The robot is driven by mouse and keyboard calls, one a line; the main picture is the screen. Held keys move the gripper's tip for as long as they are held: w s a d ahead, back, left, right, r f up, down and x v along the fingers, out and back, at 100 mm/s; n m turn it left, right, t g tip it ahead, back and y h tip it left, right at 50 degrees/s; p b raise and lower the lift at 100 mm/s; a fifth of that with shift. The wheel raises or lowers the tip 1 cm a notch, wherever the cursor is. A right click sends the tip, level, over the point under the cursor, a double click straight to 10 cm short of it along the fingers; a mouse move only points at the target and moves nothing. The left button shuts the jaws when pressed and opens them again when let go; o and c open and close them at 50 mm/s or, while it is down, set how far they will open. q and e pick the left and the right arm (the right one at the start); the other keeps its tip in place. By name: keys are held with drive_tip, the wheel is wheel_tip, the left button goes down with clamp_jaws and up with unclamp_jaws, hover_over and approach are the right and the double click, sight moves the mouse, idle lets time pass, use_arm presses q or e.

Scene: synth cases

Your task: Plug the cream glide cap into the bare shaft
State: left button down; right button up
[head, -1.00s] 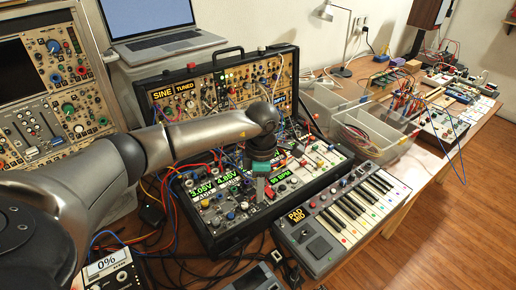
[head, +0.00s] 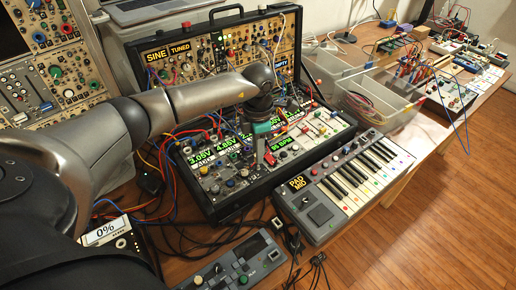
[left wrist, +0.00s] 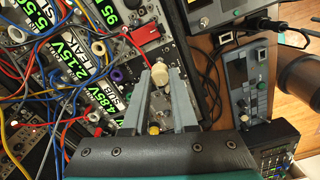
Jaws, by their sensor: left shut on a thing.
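My left gripper (head: 260,160) points down over the lower panel of the synth case (head: 233,207) in the head view. In the left wrist view its two grey fingers (left wrist: 164,72) are closed on the cream glide cap (left wrist: 161,76), which sits between the fingertips. The cap is too small to make out in the head view. Below the cap lies a panel with knobs and jacks, among them a yellow knob (left wrist: 154,129). I cannot pick out the bare shaft with certainty, nor tell whether the cap touches anything. My right gripper is not in view.
Patch cables (left wrist: 62,75) crowd the panel to the left of the fingers. A small keyboard (head: 345,185) stands right of the case, and a grey control box (head: 235,262) lies in front. Clear bins (head: 375,100) stand behind the keyboard. Wooden table shows between.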

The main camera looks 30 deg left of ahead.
use_arm(q)
drive_tip(key=shift+f, duration=0.5)
idle(1.2)
drive_tip(key=shift+f+b, duration=0.1)
drive_tip(key=shift+b, duration=0.2)
drive_tip(key=shift+f, duration=0.35)
drive_tip(key=shift+f+b, duration=0.85)
drive_tip(key=shift+b, duration=0.05)
drive_tip(key=c, duration=0.6)
unclamp_jaws()
drive_tip(key=shift+r, duration=0.1)
wheel_tip(320, 180, up, 15)
drive_tip(key=shift+w+r+p, duration=0.1)
drive_tip(key=shift+r+p, duration=0.05)
drive_tip(key=shift+p, duration=0.85)
